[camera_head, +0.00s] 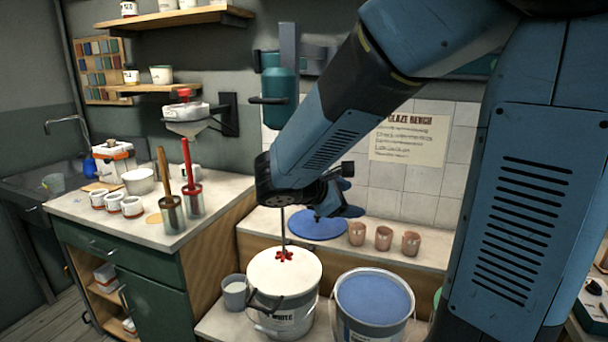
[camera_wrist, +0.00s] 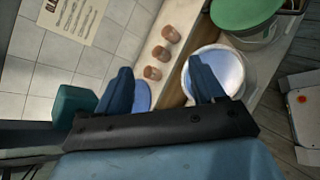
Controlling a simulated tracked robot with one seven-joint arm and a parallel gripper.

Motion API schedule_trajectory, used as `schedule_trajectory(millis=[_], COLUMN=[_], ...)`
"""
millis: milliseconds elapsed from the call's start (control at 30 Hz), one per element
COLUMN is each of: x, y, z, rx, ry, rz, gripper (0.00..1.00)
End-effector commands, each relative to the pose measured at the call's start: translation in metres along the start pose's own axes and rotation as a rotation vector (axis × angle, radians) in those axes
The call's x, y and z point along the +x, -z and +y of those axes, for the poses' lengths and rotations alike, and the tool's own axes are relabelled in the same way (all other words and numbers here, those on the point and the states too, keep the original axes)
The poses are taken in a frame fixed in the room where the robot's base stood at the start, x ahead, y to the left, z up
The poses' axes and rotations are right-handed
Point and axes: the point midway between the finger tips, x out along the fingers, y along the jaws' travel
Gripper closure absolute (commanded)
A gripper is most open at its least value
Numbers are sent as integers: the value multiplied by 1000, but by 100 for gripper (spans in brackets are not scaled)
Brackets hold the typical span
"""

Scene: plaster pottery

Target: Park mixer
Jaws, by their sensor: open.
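The mixer is a teal cylinder (camera_head: 280,84) with a dark side handle, upright at a grey wall bracket (camera_head: 289,45). A thin dark shaft (camera_head: 283,228) with a red paddle (camera_head: 284,255) shows lower down, in line with it; my arm hides the stretch between. The paddle appears over the white top of a bucket (camera_head: 285,315); whether it touches cannot be told. My gripper (camera_head: 346,190) is open and empty, right of the shaft. In the wrist view my gripper (camera_wrist: 160,68) has nothing between its fingers; a teal block (camera_wrist: 75,106) at left looks like the mixer's body.
A bucket of blue glaze (camera_head: 375,298) stands right of the white one, and a grey cup (camera_head: 235,293) left. A blue disc (camera_head: 318,225) and several clay cups (camera_head: 383,238) sit on the ledge behind. A green-lidded bucket (camera_wrist: 243,12) is further right.

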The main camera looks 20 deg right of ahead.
Motion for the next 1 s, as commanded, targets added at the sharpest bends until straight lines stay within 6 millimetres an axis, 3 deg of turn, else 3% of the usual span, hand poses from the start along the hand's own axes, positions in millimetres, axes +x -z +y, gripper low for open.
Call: schedule_trajectory(millis=[200, 400, 500, 700, 1000], x=[-24, -51, -60, -57, -18], y=[60, 105, 118, 123, 118], z=[55, 84, 90, 99, 127], rx=[-322, -495, -535, -552, -551], ry=[-307, -517, -574, -602, -598], rz=[-142, -227, -248, -260, -260], gripper=[32, 32, 32, 32, 32])
